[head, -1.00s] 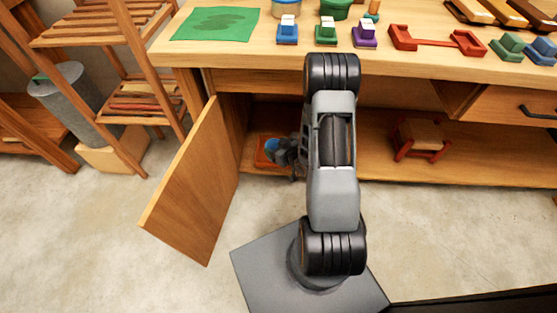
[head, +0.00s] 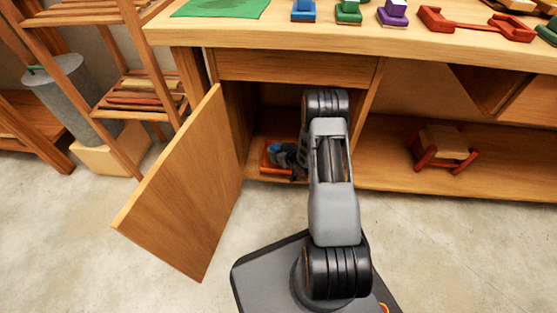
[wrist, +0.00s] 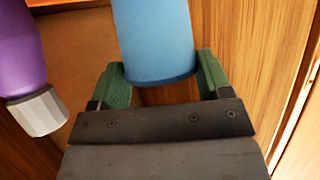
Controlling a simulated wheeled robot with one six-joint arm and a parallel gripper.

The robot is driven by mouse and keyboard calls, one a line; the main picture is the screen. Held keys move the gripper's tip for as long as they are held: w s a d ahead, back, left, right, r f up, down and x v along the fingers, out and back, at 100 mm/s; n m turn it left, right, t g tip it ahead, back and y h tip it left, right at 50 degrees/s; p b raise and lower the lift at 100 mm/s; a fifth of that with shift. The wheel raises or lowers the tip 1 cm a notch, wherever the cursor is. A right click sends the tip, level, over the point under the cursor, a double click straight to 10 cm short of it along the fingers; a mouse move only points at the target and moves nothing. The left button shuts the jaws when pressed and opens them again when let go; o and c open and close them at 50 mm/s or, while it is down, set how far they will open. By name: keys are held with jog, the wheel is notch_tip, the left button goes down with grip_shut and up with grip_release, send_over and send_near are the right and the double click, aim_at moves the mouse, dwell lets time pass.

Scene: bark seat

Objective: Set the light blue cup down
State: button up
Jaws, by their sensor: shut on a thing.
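The light blue cup (wrist: 154,40) is between the green fingertips of my gripper (wrist: 163,78) in the wrist view, and the gripper is shut on it. The cup's top end is cut off by the picture edge. In the head view, a small blue patch of the cup (head: 277,148) shows beside my dark gripper, inside the open cabinet under the bench. A red-orange tray (head: 267,166) lies there on the cabinet floor, partly hidden by my gripper. I cannot tell whether the cup touches anything below it.
A purple object with a grey faceted end (wrist: 38,112) is left of the cup in the wrist view. The open cabinet door (head: 185,185) stands to the left of my arm. The bench top (head: 230,33) is above. A red-legged stool (head: 446,145) is on the shelf at right.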

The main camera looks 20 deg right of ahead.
aim_at(275, 149)
jog(key=shift+w+d+f+b, duration=0.1)
jog(key=shift+w+f+b, duration=0.2)
jog(key=shift+w+f, duration=0.3)
jog(key=shift+w+d+f+b, duration=0.1)
jog(key=shift+w+f+b, duration=0.2)
jog(key=shift+f, duration=0.35)
jog(key=shift+w+f+b, duration=0.15)
jog(key=shift+f+b, duration=0.2)
jog(key=shift+f, duration=0.5)
jog(key=shift+w+f+b, duration=0.1)
jog(key=shift+f+b, duration=0.25)
jog(key=shift+f, duration=0.45)
jog(key=shift+f, duration=0.1)
jog(key=o, duration=0.9)
jog(key=shift+o, duration=0.2)
